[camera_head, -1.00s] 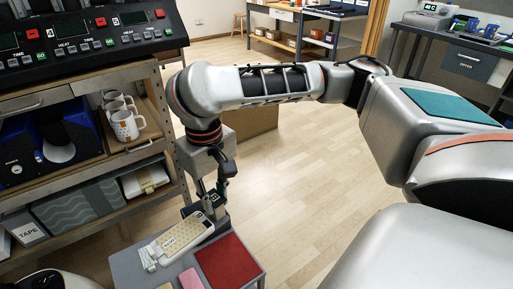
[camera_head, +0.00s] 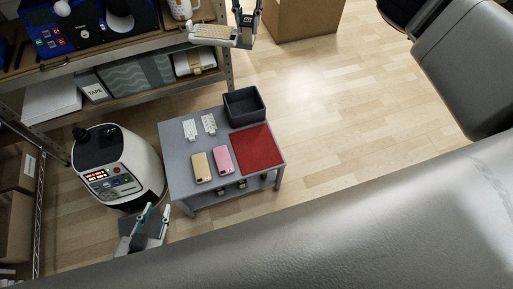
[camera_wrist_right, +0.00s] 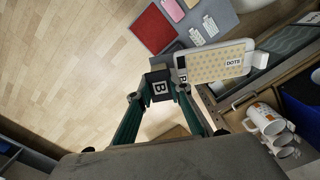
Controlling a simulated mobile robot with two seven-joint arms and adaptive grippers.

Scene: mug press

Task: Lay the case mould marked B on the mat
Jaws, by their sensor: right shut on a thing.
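My right gripper (camera_head: 246,22) is shut on a black block marked B (camera_wrist_right: 159,86), the grip of the case mould. The mould carries a pale dotted case labelled DOTS (camera_wrist_right: 215,66), also seen beside the gripper in the head view (camera_head: 212,32). They hang in the air by the shelf's right end, apart from the mat. The red mat (camera_head: 252,150) lies bare on the right part of a low grey table (camera_head: 180,172); it also shows in the right wrist view (camera_wrist_right: 153,28). My left gripper (camera_head: 150,222) is empty and open in front of the table.
On the table are a dark bin (camera_head: 244,106), two pale patterned strips (camera_head: 190,129), a gold case (camera_head: 201,167) and a pink case (camera_head: 223,160). The shelf (camera_head: 130,58), with mugs (camera_wrist_right: 265,119), stands close to the held mould. The floor right of the table is clear.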

